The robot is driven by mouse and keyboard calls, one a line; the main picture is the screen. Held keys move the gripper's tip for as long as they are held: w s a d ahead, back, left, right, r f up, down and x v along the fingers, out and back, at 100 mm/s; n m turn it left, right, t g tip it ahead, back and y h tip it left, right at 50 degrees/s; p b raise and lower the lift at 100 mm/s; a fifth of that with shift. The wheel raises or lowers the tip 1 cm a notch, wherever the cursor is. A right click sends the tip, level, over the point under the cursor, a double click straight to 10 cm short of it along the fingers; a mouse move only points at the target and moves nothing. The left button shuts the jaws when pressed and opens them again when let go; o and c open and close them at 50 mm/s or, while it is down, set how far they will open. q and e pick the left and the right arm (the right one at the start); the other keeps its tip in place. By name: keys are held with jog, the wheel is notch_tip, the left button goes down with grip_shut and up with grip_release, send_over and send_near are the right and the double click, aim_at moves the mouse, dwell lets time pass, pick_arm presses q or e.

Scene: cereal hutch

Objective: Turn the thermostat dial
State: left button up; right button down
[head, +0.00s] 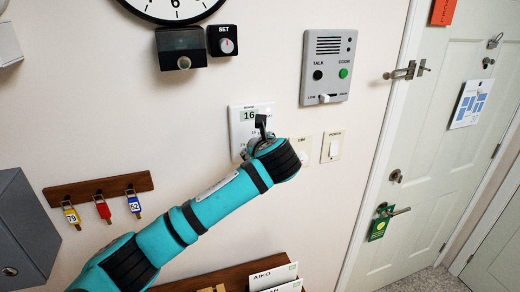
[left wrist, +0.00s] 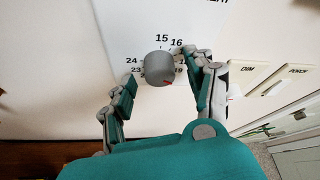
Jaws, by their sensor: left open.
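The thermostat (head: 240,132) is a white wall panel with a small display reading 16, in the middle of the head view. My left wrist hides its lower part there. In the left wrist view its dial (left wrist: 158,66) is a round grey knob with a red mark at its lower right. Printed numbers 15, 16, 19, 23 and 24 show around it. My left gripper (left wrist: 160,74) is open, with one finger on each side of the dial. I cannot tell whether either finger touches it. In the head view a dark finger of my left gripper (head: 261,125) shows at the panel.
Two switches, DIM and PORCH (left wrist: 280,83), sit close to the right of the thermostat. An intercom panel (head: 328,68) is above right. A key rack (head: 100,189) hangs left of my arm. A door (head: 445,130) stands at the right.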

pick_arm(q)
jog(key=v, duration=1.1)
jog(key=shift+s, duration=0.3)
